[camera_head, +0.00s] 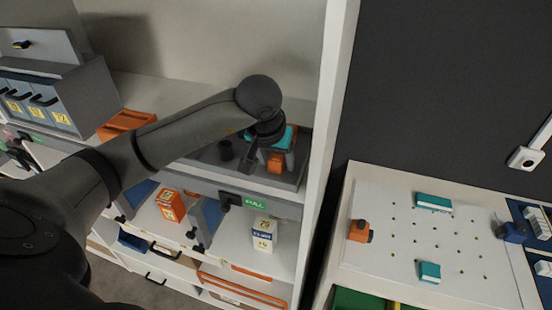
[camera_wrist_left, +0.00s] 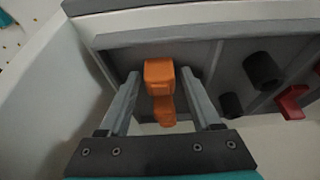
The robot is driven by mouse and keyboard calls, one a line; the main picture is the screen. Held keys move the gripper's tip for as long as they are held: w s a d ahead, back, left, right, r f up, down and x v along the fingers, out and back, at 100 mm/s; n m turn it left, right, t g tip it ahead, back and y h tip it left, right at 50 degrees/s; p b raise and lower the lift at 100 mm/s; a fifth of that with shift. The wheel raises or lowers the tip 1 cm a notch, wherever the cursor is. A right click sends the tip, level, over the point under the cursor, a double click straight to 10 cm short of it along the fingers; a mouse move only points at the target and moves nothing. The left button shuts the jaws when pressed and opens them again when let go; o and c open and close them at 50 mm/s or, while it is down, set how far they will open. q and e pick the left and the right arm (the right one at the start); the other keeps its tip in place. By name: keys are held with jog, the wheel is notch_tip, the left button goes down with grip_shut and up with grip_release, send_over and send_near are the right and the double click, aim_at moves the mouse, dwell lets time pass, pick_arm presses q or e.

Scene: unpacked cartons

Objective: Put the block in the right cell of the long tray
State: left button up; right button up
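The long grey tray (camera_head: 206,165) lies on the shelf in the head view, and its dividers and rim (camera_wrist_left: 200,35) show in the wrist view. An orange block (camera_wrist_left: 160,85) is in its right cell as seen from the head, the leftmost cell in the wrist view. It also shows in the head view (camera_head: 275,163), partly hidden by my gripper. My left gripper (camera_wrist_left: 160,98) points down into that cell. Its two fingers stand apart on either side of the block, with gaps visible on both sides. My right gripper is not in view.
Dark cylinders (camera_wrist_left: 262,69) and a red piece (camera_wrist_left: 293,102) occupy other cells. A white shelf wall (camera_head: 338,90) stands close to the right of the gripper. A pegboard bench (camera_head: 400,260) with several small parts lies beyond it.

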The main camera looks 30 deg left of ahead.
pick_arm(q)
jog(key=shift+o, duration=0.3)
jog(key=shift+r+p, duration=0.25)
jog(key=shift+p, duration=0.05)
jog(key=b+v, duration=0.1)
jog(key=v, duration=1)
jog(key=shift+s+r, duration=0.2)
jog(key=shift+r, duration=0.15)
jog(key=shift+d, duration=0.1)
